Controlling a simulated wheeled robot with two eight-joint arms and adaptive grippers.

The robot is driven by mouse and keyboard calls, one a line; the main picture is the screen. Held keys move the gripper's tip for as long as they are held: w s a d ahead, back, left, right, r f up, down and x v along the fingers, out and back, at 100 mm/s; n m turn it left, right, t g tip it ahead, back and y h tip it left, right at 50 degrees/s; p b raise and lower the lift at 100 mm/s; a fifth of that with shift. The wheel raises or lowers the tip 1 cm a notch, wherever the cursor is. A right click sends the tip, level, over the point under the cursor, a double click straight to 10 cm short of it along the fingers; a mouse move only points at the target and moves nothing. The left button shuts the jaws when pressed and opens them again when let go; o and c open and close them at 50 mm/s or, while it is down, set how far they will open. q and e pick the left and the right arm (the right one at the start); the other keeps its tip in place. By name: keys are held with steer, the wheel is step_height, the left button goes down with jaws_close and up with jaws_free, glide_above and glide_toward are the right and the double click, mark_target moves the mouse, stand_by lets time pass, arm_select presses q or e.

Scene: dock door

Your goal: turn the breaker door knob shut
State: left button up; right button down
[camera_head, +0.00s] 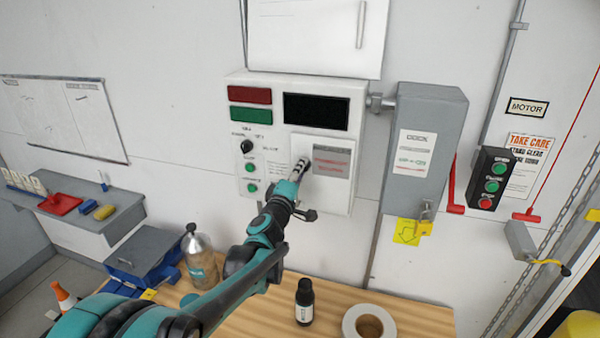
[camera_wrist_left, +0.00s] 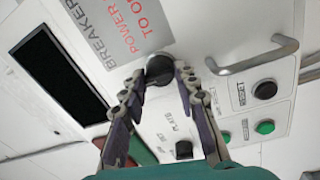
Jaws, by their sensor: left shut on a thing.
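The breaker door (camera_head: 333,143) is a small white panel with a grey label in red print, on the white control box (camera_head: 268,91). Its dark round knob (camera_wrist_left: 158,66) shows in the left wrist view beside the label (camera_wrist_left: 124,24). My left gripper (camera_wrist_left: 160,82) is shut on the knob, one finger on each side. In the head view my left gripper (camera_head: 300,168) reaches the panel's left part and covers most of the knob. Which way the knob is turned cannot be told. My right gripper is not in view.
A metal bar handle (camera_wrist_left: 253,60) is close to the gripper. A black selector (camera_head: 247,146) and green buttons sit left of the door. A grey switch box (camera_head: 424,145) with a red lever is at right. A bottle (camera_head: 304,302) and tape roll (camera_head: 369,325) stand on the bench below.

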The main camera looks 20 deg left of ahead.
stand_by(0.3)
arm_select(q)
steer(key=o, duration=1.1)
steer(key=shift+f, duration=0.1)
steer(key=shift+o, duration=0.2)
steer(key=s, duration=1.2)
steer(key=shift+a+f, duration=0.25)
steer(key=shift+f, duration=0.1)
